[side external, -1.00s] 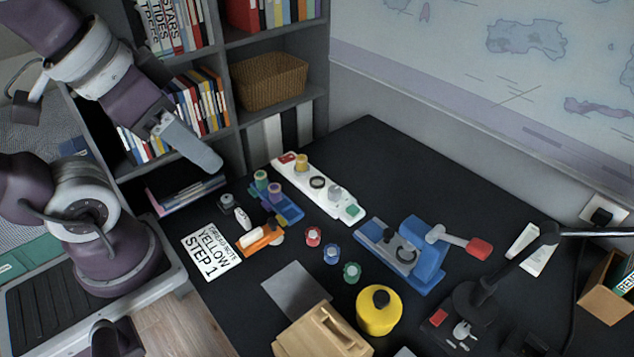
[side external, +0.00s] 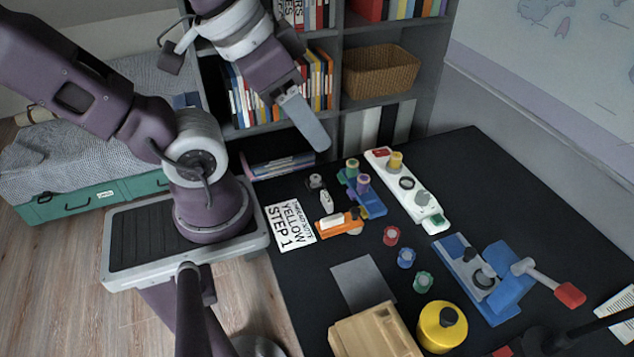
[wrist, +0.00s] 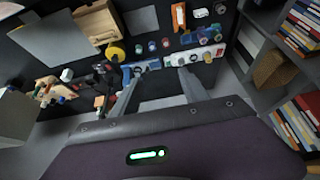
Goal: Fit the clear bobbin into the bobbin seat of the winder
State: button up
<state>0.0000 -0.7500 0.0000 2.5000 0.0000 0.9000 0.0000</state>
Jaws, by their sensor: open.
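A long white unit with a red switch, apparently the winder (side external: 432,222), lies on the black desk, and it also shows in the wrist view (wrist: 207,54). It carries a yellow spool (side external: 396,161), a dark ring (side external: 407,183) and a pale, clear-looking piece (side external: 422,197). I cannot tell whether that piece is the clear bobbin. Another small pale, round item (side external: 316,181) stands left of the blue spool rack (side external: 373,205). My gripper (wrist: 158,84) is open and empty, high above the desk near the bookshelf. The bobbin seat is too small to make out surely.
Red (side external: 390,235), blue (side external: 406,257) and green (side external: 423,282) bobbins stand mid-desk. A blue lever device (side external: 510,293), a yellow jar (side external: 441,326), a wooden box (side external: 375,333) and an orange tool (side external: 339,223) are around them. A card (side external: 290,225) reads yellow, step 1.

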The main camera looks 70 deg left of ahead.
jog(key=shift+o, duration=0.2)
dwell(0.3)
jog(key=m+g, duration=0.6)
jog(key=m, duration=1)
send_over(316, 178)
jog(key=f, duration=3)
jog(key=shift+d, duration=0.25)
jog(key=f, duration=0.7)
jog(key=shift+a, duration=0.35)
grip_shut()
